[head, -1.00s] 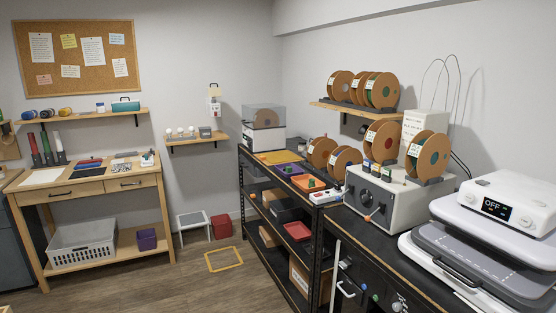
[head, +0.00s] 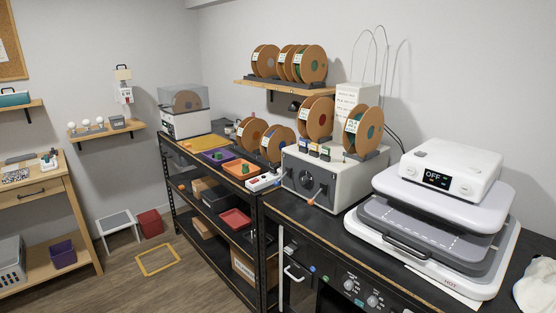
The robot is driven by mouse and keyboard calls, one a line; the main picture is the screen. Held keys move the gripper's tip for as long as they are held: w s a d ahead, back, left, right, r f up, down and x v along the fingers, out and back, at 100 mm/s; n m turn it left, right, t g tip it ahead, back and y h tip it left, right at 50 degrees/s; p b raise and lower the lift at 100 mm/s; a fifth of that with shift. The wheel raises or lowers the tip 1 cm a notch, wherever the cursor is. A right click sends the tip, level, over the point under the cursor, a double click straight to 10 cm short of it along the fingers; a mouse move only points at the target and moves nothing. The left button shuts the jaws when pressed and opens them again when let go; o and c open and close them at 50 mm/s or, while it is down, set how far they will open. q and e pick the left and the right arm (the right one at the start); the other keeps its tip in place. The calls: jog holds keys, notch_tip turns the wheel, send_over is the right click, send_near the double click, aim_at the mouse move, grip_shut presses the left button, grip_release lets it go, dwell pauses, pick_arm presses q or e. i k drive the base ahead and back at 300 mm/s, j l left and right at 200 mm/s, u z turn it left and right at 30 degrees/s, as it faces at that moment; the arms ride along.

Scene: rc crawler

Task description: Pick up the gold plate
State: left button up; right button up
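A flat gold-yellow plate or sheet (head: 190,147) lies on the far end of the black shelf unit's top, in front of a white machine (head: 186,124) with a clear cover. It is the only flat gold plate-like thing I can make out, and it is small at this distance. Neither of my grippers is in view.
The black shelf unit (head: 213,212) and a black bench (head: 330,232) run along the right wall. A heat press (head: 440,215) stands near right, beside a control box (head: 330,178) with spools. The wooden floor is open at lower left, with a yellow square outline (head: 157,260).

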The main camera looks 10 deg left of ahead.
aim_at(211, 141)
jog(key=i+j, duration=0.45)
jog(key=i+j+z, duration=0.15)
jog(key=i+j, duration=0.25)
jog(key=j, duration=0.2)
jog(key=i+j, duration=0.4)
jog(key=j, duration=0.15)
